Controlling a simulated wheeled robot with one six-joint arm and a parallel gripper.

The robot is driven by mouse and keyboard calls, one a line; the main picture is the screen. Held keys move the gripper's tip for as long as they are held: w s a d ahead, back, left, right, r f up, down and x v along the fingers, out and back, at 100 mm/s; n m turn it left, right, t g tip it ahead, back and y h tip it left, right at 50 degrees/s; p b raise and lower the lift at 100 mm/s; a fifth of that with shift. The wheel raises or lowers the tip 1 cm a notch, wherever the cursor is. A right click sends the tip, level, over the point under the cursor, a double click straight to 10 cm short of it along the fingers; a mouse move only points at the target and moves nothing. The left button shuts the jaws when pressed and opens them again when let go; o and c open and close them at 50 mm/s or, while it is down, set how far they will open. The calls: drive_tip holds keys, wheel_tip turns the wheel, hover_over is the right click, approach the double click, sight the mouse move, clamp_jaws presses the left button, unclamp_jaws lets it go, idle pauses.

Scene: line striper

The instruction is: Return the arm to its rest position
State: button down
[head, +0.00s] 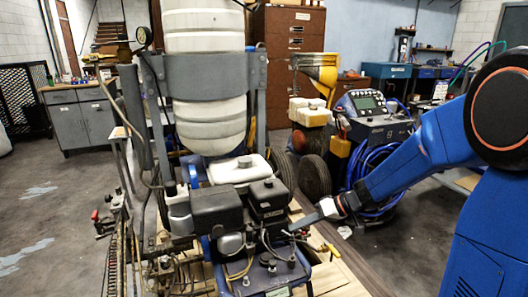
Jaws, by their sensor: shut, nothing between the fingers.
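My blue arm (420,165) reaches in from the right side of the head view, slanting down to the left. My gripper (298,226) is at its end, shut and empty, close to the right side of the line striper's engine (268,197). I cannot tell whether the fingertips touch the machine. The line striper carries a large white tank (205,95) in a grey frame, and a blue base (265,275) below.
The machine stands on wooden planks (340,275). A brown cabinet (290,40) and grey cabinet (80,120) stand behind. Left floor is open.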

drive_tip(key=s+d+r+m+h, duration=0.2)
drive_tip(key=s+d, duration=0.3)
drive_tip(key=s, duration=0.4)
drive_tip(key=s+d+r+m+t+h, duration=0.1)
drive_tip(key=s+d+r+m+h, duration=0.1)
drive_tip(key=s, duration=0.8)
drive_tip(key=s+d+r+m+t+h, duration=0.1)
drive_tip(key=s+d+r+h, duration=0.3)
drive_tip(key=s+d+h, duration=0.2)
drive_tip(key=s+d, duration=0.2)
drive_tip(key=s, duration=0.1)
drive_tip(key=shift+s+r+m, duration=0.15)
drive_tip(key=shift+m, duration=0.25)
